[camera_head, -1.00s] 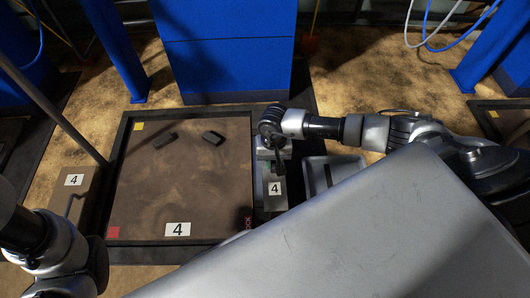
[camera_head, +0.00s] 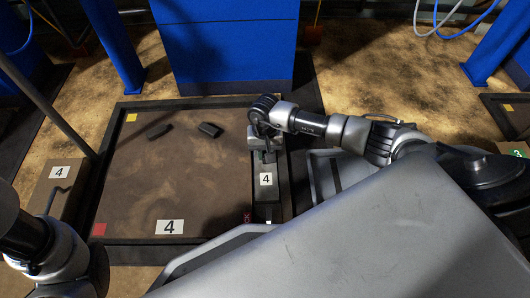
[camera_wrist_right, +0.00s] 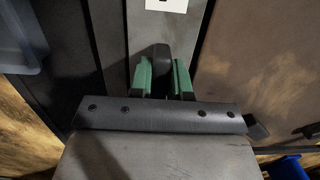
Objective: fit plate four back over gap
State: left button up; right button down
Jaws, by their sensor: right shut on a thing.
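Plate four (camera_head: 265,198) is a narrow grey plate with a white "4" label, at the right edge of the brown scale platform in the head view. It also shows in the right wrist view (camera_wrist_right: 115,45), with the label at the top edge. My right gripper (camera_head: 263,150) is over the plate's far half. In the right wrist view its green fingers (camera_wrist_right: 161,80) are shut on the plate's dark upright handle. The gap under or beside the plate is hidden, so I cannot tell whether the plate is seated. My left arm shows at lower left, its gripper out of view.
The brown scale platform (camera_head: 185,185) has a dark frame and two dark blocks (camera_head: 159,131) (camera_head: 210,130). A brown box (camera_head: 58,190) with a "4" label stands left. A grey tray (camera_head: 335,170) is right of the plate. A blue column (camera_head: 225,50) stands behind.

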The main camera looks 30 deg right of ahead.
jog(key=shift+f, duration=0.1)
jog(key=c, duration=1.1)
grip_release()
jog(key=r+p, duration=0.3)
jog(key=r, duration=0.1)
jog(key=w+r+p, duration=0.1)
jog(key=r+p, duration=0.2)
jog(key=r, duration=0.1)
jog(key=r+p, duration=0.2)
jog(key=r, duration=0.2)
jog(key=shift+w+d+r+p, duration=0.1)
jog(key=shift+w+d+p, duration=0.05)
jog(key=shift+d+p, duration=0.2)
